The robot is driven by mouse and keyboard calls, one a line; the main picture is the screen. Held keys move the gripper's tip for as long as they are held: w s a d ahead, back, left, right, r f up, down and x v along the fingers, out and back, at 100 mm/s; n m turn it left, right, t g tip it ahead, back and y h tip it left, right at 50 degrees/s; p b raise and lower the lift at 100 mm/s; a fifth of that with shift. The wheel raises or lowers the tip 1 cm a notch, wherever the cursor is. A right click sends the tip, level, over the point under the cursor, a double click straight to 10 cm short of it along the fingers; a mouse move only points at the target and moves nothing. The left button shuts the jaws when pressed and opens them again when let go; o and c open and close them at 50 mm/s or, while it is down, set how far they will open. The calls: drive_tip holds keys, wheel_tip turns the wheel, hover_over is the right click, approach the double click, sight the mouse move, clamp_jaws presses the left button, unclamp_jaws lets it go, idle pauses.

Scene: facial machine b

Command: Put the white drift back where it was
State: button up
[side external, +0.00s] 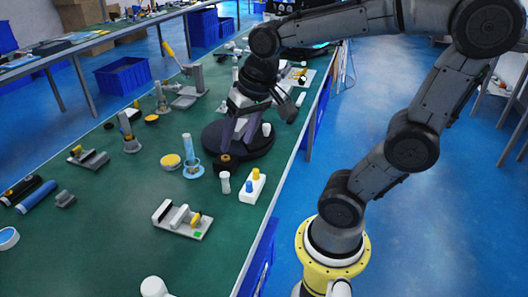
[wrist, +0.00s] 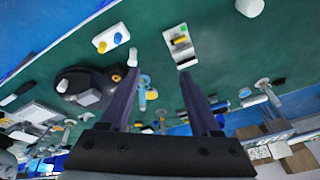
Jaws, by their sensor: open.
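A small white upright cylinder, which looks like the white drift (side external: 225,182), stands on the green bench beside a white block (side external: 251,192). The block carries a yellow peg (side external: 256,174) and a blue peg (side external: 249,186). In the wrist view the drift (wrist: 133,57) shows between the block (wrist: 100,39) and the black round fixture (wrist: 72,78). My gripper (side external: 238,150) is open and empty, its fingers pointing down over the fixture, behind the drift. In the wrist view the drift lies near the left fingertip of my gripper (wrist: 158,75), apart from it.
The black fixture (side external: 250,151) has a boss with an orange-ringed hole. A grey tray with white and yellow parts (side external: 182,219), a clear blue cylinder (side external: 188,149) on a ring, and a yellow disc (side external: 170,161) stand nearby. The bench edge runs along the right.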

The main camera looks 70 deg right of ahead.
drive_tip(key=s+a+n+t, duration=0.1)
drive_tip(key=s+a+n, duration=0.2)
drive_tip(key=s+n, duration=0.3)
drive_tip(key=shift+s+a+f+t+y, duration=0.2)
drive_tip(key=shift+s+t+y, duration=0.15)
drive_tip(key=shift+s, duration=0.25)
